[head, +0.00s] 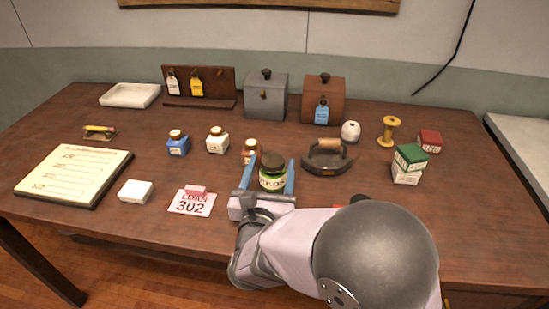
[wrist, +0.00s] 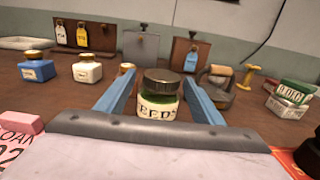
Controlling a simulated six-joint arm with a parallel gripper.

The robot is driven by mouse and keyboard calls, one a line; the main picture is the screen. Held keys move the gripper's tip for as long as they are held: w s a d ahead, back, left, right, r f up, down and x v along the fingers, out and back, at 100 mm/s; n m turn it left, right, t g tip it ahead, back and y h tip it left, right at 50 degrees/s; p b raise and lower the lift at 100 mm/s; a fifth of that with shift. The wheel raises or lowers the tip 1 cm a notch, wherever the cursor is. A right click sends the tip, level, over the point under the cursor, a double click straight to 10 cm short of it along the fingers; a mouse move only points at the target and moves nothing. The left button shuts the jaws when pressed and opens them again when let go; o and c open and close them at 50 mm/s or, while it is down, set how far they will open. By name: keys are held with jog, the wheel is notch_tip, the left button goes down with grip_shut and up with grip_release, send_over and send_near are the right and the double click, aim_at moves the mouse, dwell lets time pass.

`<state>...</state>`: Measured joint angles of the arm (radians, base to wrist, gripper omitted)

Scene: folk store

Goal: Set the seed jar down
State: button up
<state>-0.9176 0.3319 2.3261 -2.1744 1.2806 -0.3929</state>
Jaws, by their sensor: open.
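The seed jar (head: 272,174) is a small green jar with a dark lid and a cream label. It stands upright on the wooden table (head: 330,192), near the middle of the front half. In the wrist view the jar (wrist: 159,98) is between the two blue fingers, with its label facing me. My gripper (head: 267,178) is open around the jar, one finger on each side. In the wrist view my gripper (wrist: 160,92) shows a gap beside the jar. The jar's base is partly hidden by the gripper body.
An amber bottle (head: 250,151) stands just behind left of the jar. A black iron (head: 327,158) is close on the right. A loan card (head: 192,203) lies to the left, with blue (head: 178,146) and white (head: 217,142) bottles behind it. Stacked boxes (head: 408,165) stand further right.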

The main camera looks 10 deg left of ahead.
aim_at(275, 155)
jog(key=shift+o, duration=0.5)
jog(key=s, duration=0.6)
jog(key=shift+s, duration=0.25)
jog(key=shift+w+r+p, duration=0.35)
jog(key=shift+p, duration=0.15)
jog(key=w+p, duration=0.1)
jog(key=p, duration=0.1)
jog(key=w+r+g+p, duration=0.1)
jog(key=p, duration=0.1)
jog(key=shift+w+d+p, duration=0.1)
jog(key=shift+w+p, duration=0.15)
jog(key=shift+p, duration=0.1)
jog(key=shift+w+d+f+g+p, duration=0.1)
jog(key=shift+w+g+p, duration=0.3)
jog(key=shift+p, duration=0.15)
jog(key=shift+w+f+p, duration=0.35)
jog(key=shift+w, duration=0.15)
jog(key=shift+w+f+p, duration=0.2)
jog(key=shift+w+p, duration=0.1)
jog(key=shift+w, duration=0.85)
jog(key=shift+w+f+p, duration=0.25)
jog(key=shift+w+p, duration=0.1)
jog(key=shift+w, duration=0.8)
jog(key=shift+w+f+p, duration=0.2)
jog(key=shift+w+p, duration=0.1)
jog(key=shift+w, duration=0.85)
